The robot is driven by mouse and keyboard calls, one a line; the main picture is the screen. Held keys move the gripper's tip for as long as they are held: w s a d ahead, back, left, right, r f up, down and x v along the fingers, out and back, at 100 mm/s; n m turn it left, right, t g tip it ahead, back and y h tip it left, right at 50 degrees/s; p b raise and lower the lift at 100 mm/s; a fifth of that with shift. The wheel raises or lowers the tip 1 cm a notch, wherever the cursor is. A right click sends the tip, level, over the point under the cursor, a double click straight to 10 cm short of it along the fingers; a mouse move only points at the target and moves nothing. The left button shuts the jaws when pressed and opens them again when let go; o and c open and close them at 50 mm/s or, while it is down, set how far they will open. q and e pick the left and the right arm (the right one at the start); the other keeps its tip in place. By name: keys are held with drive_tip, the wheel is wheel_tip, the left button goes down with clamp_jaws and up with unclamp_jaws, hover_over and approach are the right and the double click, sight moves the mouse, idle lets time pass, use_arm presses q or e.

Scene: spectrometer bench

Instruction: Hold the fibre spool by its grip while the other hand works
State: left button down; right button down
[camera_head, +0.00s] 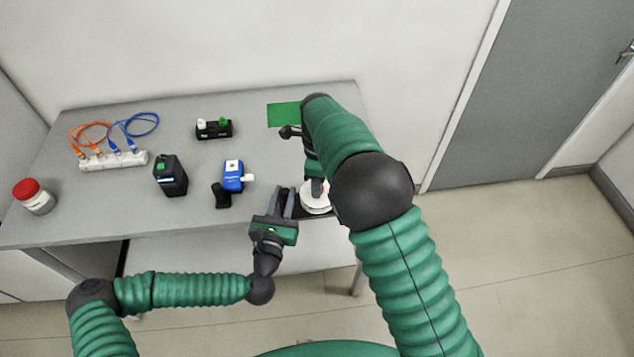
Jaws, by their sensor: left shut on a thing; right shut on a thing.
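The fibre spool (315,203) is a white round thing at the front right of the bench, partly covered by my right arm. A dark flat piece (300,211) shows beside it. My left gripper (283,192) comes from the front, its fingers just left of the spool. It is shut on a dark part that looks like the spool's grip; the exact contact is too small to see. My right gripper (318,186) is above the spool, pointing down, mostly hidden by its arm. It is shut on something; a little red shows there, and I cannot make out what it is.
A blue device (234,177), a black box (170,175), a black block with green and white knobs (214,129), and a white strip (114,160) with orange and blue cables stand leftward. A red-lidded jar (34,196) is far left; a green mat (284,115) lies behind.

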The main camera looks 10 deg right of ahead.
drive_tip(key=m, duration=1.2)
drive_tip(key=shift+m, duration=0.4)
idle(0.3)
drive_tip(key=c, duration=1.1)
unclamp_jaws()
wheel_tip(320, 180, up, 12)
